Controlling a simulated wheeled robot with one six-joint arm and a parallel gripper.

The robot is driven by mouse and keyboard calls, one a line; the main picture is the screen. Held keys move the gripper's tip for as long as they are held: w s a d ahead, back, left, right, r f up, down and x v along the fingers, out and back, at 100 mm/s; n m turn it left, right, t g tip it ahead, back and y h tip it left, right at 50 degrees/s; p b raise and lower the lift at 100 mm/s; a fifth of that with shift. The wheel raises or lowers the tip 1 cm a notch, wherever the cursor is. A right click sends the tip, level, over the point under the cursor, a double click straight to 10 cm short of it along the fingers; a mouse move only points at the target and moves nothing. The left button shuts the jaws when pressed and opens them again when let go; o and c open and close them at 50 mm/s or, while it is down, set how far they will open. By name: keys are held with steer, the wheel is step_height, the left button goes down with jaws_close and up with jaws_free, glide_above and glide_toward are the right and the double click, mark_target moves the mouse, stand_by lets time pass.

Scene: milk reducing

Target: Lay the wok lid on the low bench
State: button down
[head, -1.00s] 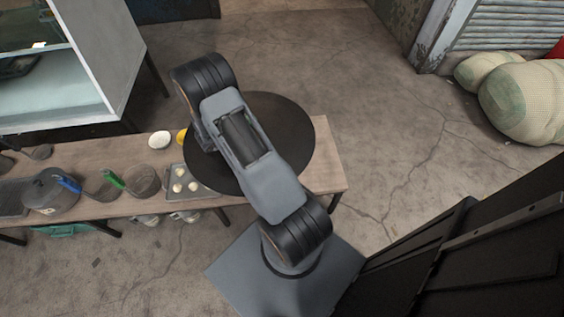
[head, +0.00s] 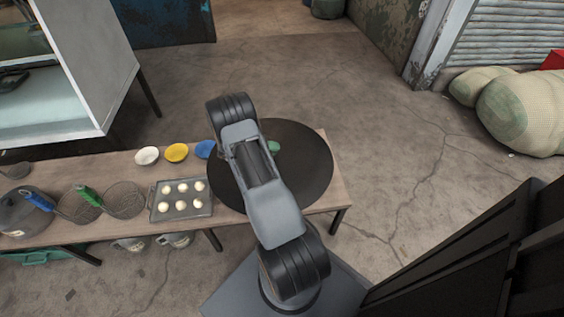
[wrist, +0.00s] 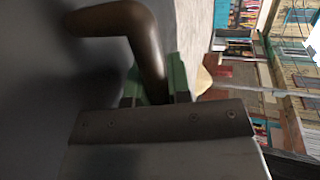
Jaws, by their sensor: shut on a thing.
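The wok lid (head: 308,170) is a large dark disc over the right end of the wooden low bench (head: 338,193). My arm hides part of its left and middle. I cannot tell whether the lid touches the bench top or hovers just above it. In the wrist view, the green fingers of my gripper (wrist: 157,88) are shut on the lid's brown curved handle (wrist: 145,45), with the dark lid surface (wrist: 40,90) beside it. In the head view, a green bit of my gripper (head: 273,147) shows above the lid.
A tray (head: 157,212) with several pale round pieces lies left of the lid. White (head: 147,156), yellow (head: 176,152) and blue (head: 204,149) bowls stand behind it. Strainers (head: 123,200) and a pot are farther left. A glass-sided cabinet (head: 70,105) stands behind. Open floor lies right.

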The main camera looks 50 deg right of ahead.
mark_target(282, 152)
steer(key=shift+s+d+f+b, duration=0.2)
steer(key=shift+d+f+b, duration=0.1)
steer(key=shift+d+f, duration=0.45)
steer(key=shift+s+d+f+b, duration=0.2)
steer(key=shift+d+f, duration=0.3)
steer(key=shift+f, duration=0.45)
steer(key=shift+s+d+f+b, duration=0.15)
steer(key=shift+d+f+b, duration=0.2)
steer(key=shift+d+f, duration=0.4)
step_height(282, 152, down, 3)
steer(key=shift+f+b, duration=0.2)
steer(key=shift+b, duration=0.7)
steer(key=shift+r, duration=0.1)
steer(key=c, duration=1.1)
jaws_free()
steer(key=shift+a, duration=0.1)
steer(key=shift+o, duration=0.2)
